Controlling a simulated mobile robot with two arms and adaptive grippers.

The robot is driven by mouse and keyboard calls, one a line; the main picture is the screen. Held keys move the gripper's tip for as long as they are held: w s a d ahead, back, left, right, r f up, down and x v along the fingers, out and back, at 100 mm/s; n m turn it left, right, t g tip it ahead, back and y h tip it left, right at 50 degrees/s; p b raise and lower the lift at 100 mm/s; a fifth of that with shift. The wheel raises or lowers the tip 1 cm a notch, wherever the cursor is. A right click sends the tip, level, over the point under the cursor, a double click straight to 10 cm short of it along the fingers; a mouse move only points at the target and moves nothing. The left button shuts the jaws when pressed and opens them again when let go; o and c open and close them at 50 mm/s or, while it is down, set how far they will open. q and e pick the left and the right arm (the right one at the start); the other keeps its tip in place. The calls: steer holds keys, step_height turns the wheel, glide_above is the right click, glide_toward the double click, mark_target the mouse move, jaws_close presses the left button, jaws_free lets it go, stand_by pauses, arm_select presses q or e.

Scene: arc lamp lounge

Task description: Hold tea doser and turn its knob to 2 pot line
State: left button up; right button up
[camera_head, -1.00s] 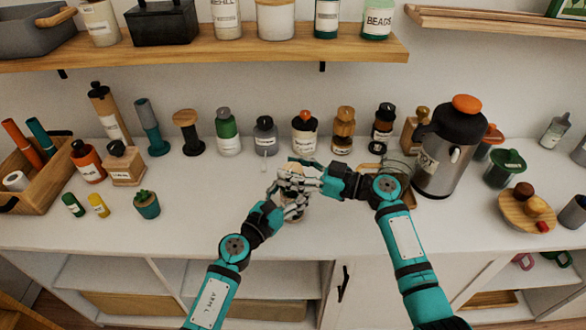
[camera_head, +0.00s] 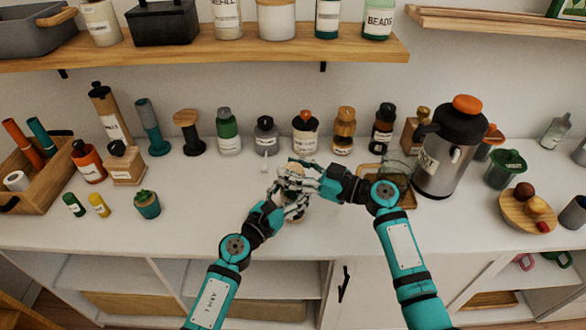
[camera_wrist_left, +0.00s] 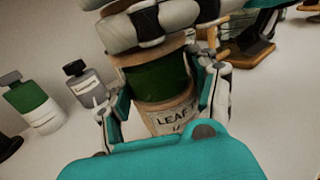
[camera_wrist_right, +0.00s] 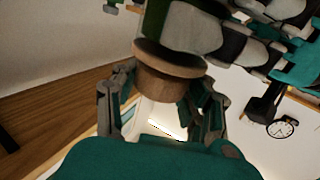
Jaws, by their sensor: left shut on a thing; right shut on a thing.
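The tea doser (camera_head: 293,169) stands in front of the bottle row, mostly hidden by my grippers in the head view. In the left wrist view its tan body (camera_wrist_left: 178,121) shows a dark green band and a partly readable "LEAF T" label. My left gripper (camera_head: 287,207) is shut around the body. In the right wrist view the doser's brown wooden end, which I take for the knob (camera_wrist_right: 162,86), lies between the fingers of my right gripper (camera_head: 303,175), shut on it. The 2 pot line is not visible.
A row of bottles, including a green one (camera_head: 228,133), stands behind the doser. A large steel flask (camera_head: 451,150) and a tray (camera_head: 405,199) are to the right. A small cactus pot (camera_head: 147,205) is to the left. The counter (camera_head: 200,228) in front is clear.

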steer(key=shift+s+f+m+t, duration=0.15)
steer(key=shift+m+t, duration=0.15)
steer(key=shift+t, duration=0.2)
steer(key=m+t+h, duration=0.3)
steer(key=shift+f+t, duration=0.1)
steer(key=shift+t, duration=0.2)
steer(key=shift+m+t+h, duration=1.4)
steer(key=shift+m+h, duration=0.1)
steer(key=shift+h, duration=0.6)
steer(key=shift+d, duration=0.1)
steer(key=o, duration=1.2)
steer(key=shift+r, duration=0.2)
steer(key=shift+o, duration=0.2)
steer(key=v, duration=1.2)
steer(key=shift+f, duration=0.25)
steer(key=shift+c, duration=0.2)
